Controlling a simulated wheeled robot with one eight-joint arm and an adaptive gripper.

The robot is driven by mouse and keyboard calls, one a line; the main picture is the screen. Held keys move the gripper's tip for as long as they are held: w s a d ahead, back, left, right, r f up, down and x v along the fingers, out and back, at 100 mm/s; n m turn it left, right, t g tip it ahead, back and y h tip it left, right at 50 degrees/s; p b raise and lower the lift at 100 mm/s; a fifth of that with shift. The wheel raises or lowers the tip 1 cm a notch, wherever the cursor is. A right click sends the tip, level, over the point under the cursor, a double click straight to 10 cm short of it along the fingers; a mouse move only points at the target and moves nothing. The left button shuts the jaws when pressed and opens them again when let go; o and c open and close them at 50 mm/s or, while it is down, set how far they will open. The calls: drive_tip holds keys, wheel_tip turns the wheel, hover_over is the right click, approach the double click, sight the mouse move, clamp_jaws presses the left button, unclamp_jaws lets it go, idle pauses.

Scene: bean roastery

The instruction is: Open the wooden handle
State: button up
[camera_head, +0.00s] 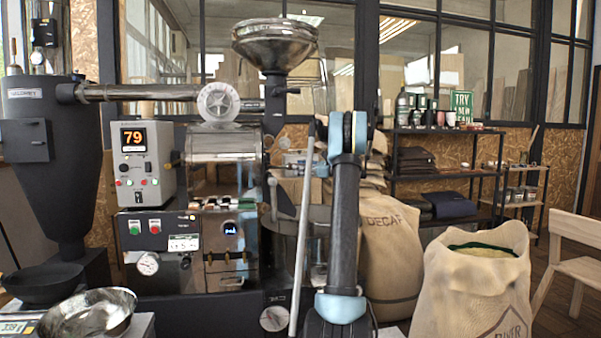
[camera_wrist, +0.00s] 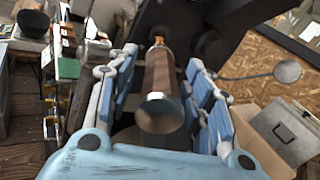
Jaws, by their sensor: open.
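The wooden handle (camera_wrist: 161,75) shows in the wrist view as a brown rod with a flared, pale metal-looking end toward the camera. It points away from me to a dark machine part. My gripper (camera_wrist: 163,62) is open, with one blue-and-white finger on each side of the handle. I see a gap at the left finger; at the right finger I cannot tell whether it touches. In the head view my arm stands in front of the roaster (camera_head: 225,150) and hides the handle and most of my gripper.
A metal hopper (camera_head: 275,45) stands above the roaster. A control box (camera_head: 143,165) is on its left, and a metal bowl (camera_head: 88,315) is at the lower left. A DECAF sack (camera_head: 393,255) and an open bean sack (camera_head: 470,295) stand to the right, near a wooden chair (camera_head: 575,240).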

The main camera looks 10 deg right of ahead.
drive_tip(key=v, duration=1.2)
drive_tip(key=shift+w+f, duration=0.1)
drive_tip(key=shift+f, duration=0.05)
drive_tip(key=shift+c, duration=0.6)
